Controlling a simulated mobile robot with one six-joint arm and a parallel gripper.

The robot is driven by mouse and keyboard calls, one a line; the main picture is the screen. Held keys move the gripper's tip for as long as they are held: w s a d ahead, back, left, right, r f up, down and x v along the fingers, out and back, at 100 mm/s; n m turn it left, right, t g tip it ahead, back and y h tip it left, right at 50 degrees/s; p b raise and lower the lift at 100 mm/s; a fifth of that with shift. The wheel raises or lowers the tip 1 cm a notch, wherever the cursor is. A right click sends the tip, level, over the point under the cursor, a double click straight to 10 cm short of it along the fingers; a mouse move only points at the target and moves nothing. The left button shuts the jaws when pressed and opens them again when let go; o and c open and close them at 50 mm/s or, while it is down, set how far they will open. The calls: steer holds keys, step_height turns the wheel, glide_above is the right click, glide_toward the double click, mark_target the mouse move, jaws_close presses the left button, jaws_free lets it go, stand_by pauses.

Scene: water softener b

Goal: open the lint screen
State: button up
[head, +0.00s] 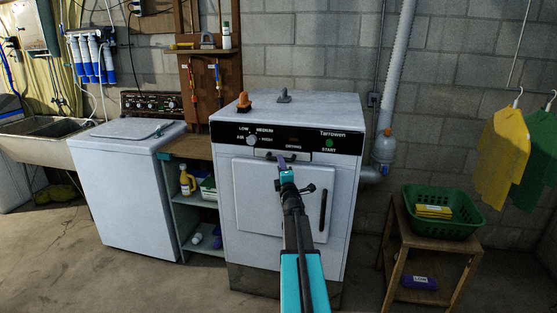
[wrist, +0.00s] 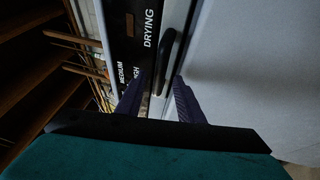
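The white dryer (head: 255,112) stands in the middle of the head view, with a black control panel along its top front. The lint screen appears as a narrow strip with a dark handle (head: 265,153) just below the panel, above the dryer door (head: 252,205). In the wrist view the black handle (wrist: 168,52) runs along the strip beside the word DRYING. My gripper (head: 282,160) is at the handle's right part in the head view and partly covers it. In the wrist view my gripper (wrist: 160,76) is open, one finger on each side of the handle's near end. Contact cannot be told.
The dryer door has a dark upright handle (head: 323,209) on its right. A washer (head: 120,180) and a shelf with bottles stand to the left. A wooden stand (head: 400,255) with a green basket (head: 465,229) stands to the right. Open floor lies in front.

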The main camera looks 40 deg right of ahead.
steer(key=shift+p+x, duration=0.5)
steer(key=shift+x, duration=1.85)
